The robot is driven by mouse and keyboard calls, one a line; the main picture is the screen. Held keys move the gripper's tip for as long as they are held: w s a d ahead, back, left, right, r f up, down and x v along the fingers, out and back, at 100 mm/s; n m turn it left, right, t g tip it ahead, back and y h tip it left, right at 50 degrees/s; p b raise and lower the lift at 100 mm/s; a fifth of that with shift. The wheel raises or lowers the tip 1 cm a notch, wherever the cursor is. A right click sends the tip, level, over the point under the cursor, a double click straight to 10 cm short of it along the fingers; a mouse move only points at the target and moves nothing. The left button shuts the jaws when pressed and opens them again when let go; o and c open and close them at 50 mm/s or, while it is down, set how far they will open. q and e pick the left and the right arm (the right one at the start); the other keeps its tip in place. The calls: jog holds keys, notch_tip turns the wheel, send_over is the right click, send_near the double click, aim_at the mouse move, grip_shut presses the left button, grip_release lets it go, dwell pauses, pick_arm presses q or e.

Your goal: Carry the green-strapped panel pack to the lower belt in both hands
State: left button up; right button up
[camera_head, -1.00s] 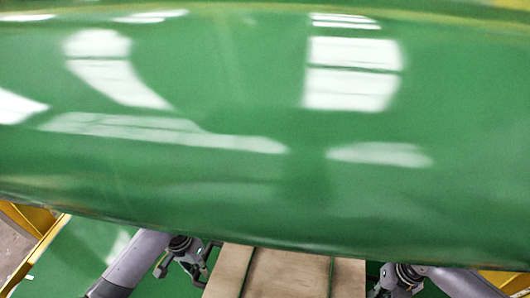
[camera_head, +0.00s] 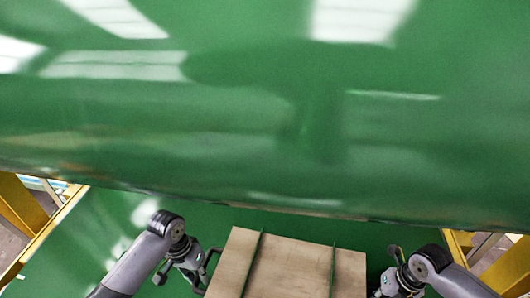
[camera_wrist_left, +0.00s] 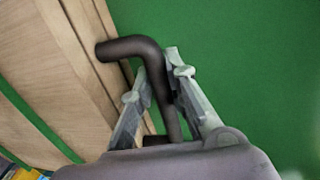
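The panel pack (camera_head: 290,262) is a pale wooden board with two green straps, at the bottom middle of the head view. My left gripper (camera_head: 197,277) is at its left side; in the left wrist view its fingers (camera_wrist_left: 160,85) close around a dark bent handle (camera_wrist_left: 130,47) on the pack's edge. My right gripper (camera_head: 388,280) is at the right side, by a dark handle; its fingertips are partly hidden. The lower belt (camera_head: 110,225) is the green surface beneath the pack. I cannot tell how high the pack is above it.
A large glossy green curved surface (camera_head: 250,120) fills the upper head view, its lower edge just beyond the pack. Yellow frame beams stand at the left (camera_head: 40,235) and right (camera_head: 510,265). Bare green belt shows left of my left arm.

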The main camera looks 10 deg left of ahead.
pick_arm(q)
jog(key=o, duration=0.4)
jog(key=shift+s+r, duration=0.15)
pick_arm(e)
jog(key=o, duration=0.4)
jog(key=shift+s+r, duration=0.15)
pick_arm(q)
jog(key=shift+o, duration=0.2)
pick_arm(e)
jog(key=shift+o, duration=0.2)
jog(key=shift+r, duration=0.2)
pick_arm(q)
notch_tip(320, 180, up, 12)
jog(key=a, duration=0.2)
jog(key=shift+w, duration=0.2)
pick_arm(e)
notch_tip(320, 180, up, 11)
jog(key=d, duration=0.2)
jog(key=shift+r, duration=0.2)
pick_arm(q)
jog(key=shift+a, duration=0.1)
pick_arm(e)
jog(key=shift+d, duration=0.1)
